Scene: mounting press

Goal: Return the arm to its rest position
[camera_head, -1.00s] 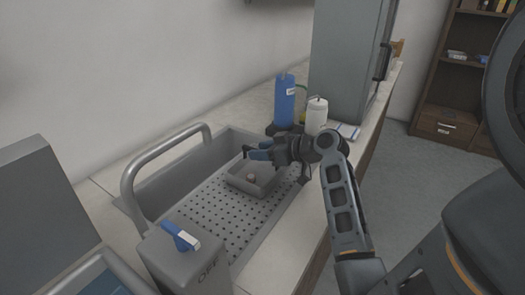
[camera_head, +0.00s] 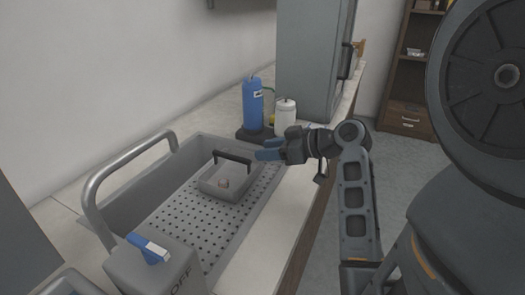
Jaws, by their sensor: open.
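My gripper (camera_head: 270,150) is raised over the right rim of the grey sink-like tub (camera_head: 162,250). Its blue fingers point left and it is open, with nothing seen between the fingers. A small grey tray (camera_head: 212,191) with a dark handle (camera_head: 233,157) stands on the perforated floor of the tub, left of my fingertips. A small pale round piece (camera_head: 223,183) lies in the tray. In this view the fingertips sit close to the handle's right end; a gap shows between them.
A blue bottle (camera_head: 252,105) and a white bottle (camera_head: 285,114) stand on the counter behind my gripper. A tall grey cabinet (camera_head: 308,60) stands farther back. A grey box with a blue switch (camera_head: 150,248) is at the front. Open floor (camera_head: 398,165) lies right of the counter.

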